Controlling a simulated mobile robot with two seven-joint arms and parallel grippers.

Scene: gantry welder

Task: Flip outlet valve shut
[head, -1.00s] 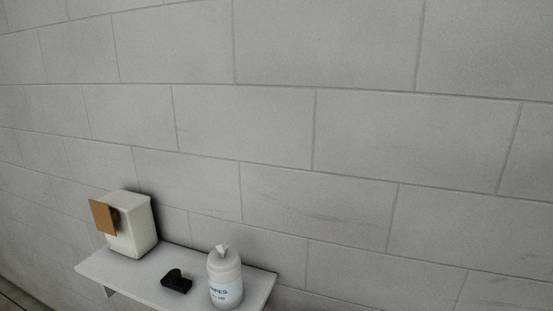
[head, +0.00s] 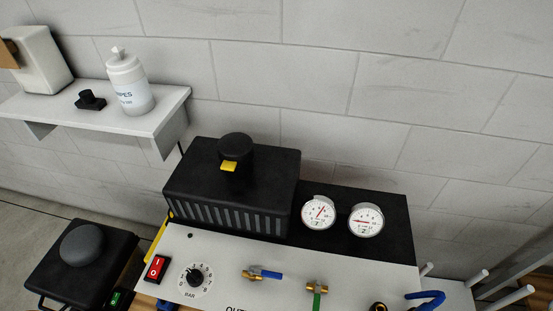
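A grey-white panel (head: 215,250) fills the lower middle of the head view. It carries a brass valve with a blue lever (head: 270,275) pointing right and a brass valve with a green lever (head: 317,301) pointing down. A label starting "OUT" (head: 237,308) is cut off at the bottom edge, below and left of the blue lever; I cannot tell which valve it names. Two round gauges, a left one (head: 318,212) and a right one (head: 366,220), sit on a black plate behind the valves. Neither of my grippers is in view.
A black vented box (head: 232,190) with a knob stands behind the panel. A red switch (head: 156,268) and a BAR dial (head: 194,279) are at the panel's left. A wall shelf (head: 165,115) holds a wipes bottle (head: 128,82). Metal rods and a blue hose (head: 425,296) are at right.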

